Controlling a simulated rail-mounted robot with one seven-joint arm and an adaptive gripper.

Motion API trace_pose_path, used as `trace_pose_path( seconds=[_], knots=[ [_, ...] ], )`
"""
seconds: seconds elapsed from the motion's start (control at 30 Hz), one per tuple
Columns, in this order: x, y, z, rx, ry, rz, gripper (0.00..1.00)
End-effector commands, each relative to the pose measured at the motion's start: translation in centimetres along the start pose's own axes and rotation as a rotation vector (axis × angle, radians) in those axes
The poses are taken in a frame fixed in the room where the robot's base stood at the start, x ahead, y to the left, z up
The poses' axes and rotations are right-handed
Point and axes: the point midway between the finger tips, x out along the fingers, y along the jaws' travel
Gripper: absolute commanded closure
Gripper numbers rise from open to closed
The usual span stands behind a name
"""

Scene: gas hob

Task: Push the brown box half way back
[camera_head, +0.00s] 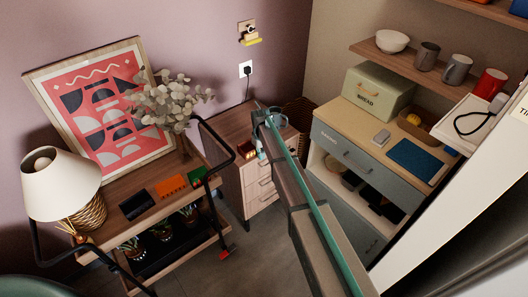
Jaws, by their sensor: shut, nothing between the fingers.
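A small brown open-topped container (411,131) stands on the light wooden top of the grey cabinet at the right. Something yellow shows inside it. It is the nearest match I see to a brown box, but I cannot be sure it is the one named. It stands beside a blue mat and behind a small pale block.
A cream bread box (379,91) stands at the back of the grey cabinet (338,147). Mugs and a white bowl (392,41) are on the shelf above. A wooden drawer unit (262,186) stands mid-picture. A cart with a lamp (62,183) and picture is at left.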

Motion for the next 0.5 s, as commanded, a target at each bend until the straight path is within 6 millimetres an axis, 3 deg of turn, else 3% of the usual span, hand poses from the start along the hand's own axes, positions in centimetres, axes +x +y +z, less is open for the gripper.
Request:
trace_pose_path(
  seconds=[0.13, 0.5],
  knots=[
    [-0.08, 0.02, -1.35, 0.000, -0.001, 0.000, 1.00],
    [0.02, -0.02, -1.60, 0.000, -0.001, 0.000, 1.00]
  ],
)
